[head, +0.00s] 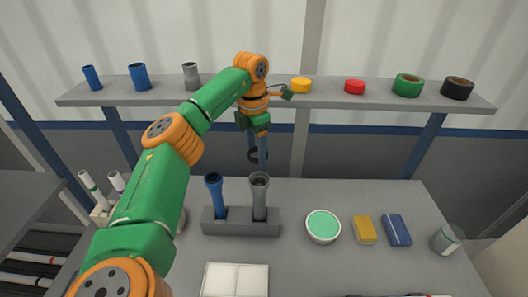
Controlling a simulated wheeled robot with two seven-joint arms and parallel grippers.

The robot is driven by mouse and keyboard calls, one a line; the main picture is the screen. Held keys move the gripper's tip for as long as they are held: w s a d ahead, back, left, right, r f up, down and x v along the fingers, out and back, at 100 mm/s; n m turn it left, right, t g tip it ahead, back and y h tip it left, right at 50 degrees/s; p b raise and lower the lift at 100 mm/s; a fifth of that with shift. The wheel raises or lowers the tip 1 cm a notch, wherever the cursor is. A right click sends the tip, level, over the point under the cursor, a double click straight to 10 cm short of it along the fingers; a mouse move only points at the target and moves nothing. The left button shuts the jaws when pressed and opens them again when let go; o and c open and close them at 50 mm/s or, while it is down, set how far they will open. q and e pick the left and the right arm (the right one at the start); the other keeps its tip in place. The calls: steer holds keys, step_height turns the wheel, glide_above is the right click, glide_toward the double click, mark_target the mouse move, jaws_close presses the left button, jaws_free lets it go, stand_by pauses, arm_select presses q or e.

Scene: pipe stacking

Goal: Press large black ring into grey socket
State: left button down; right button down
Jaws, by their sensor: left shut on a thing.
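My left arm reaches in from the left, and its left gripper (258,145) points down, shut on a black ring (254,158). The ring hangs above and slightly left of the grey socket (260,183), apart from it. The grey socket is the flared, open top of a grey pipe standing upright in a dark grey rack block (240,229). The fingers partly hide the ring. My right gripper is not in view.
A blue pipe (215,190) stands in the rack beside the grey one. The shelf (330,97) behind holds pipes and several coloured rings, including a dark one (457,88). A green-topped round tub (322,226), boxes and a jar (447,238) stand on the table's right.

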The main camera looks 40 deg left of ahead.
arm_select(q)
steer(key=f, duration=0.3)
steer(key=f+b, duration=0.1)
steer(key=f, duration=0.3)
steer(key=shift+s+d, duration=0.1)
steer(key=shift+d, duration=0.1)
steer(key=shift+r, duration=0.1)
steer(key=shift+d, duration=0.1)
stand_by(0.4)
steer(key=shift+f+p, duration=0.25)
steer(key=shift+p, duration=0.2)
stand_by(0.6)
steer(key=shift+c, duration=0.3)
jaws_free()
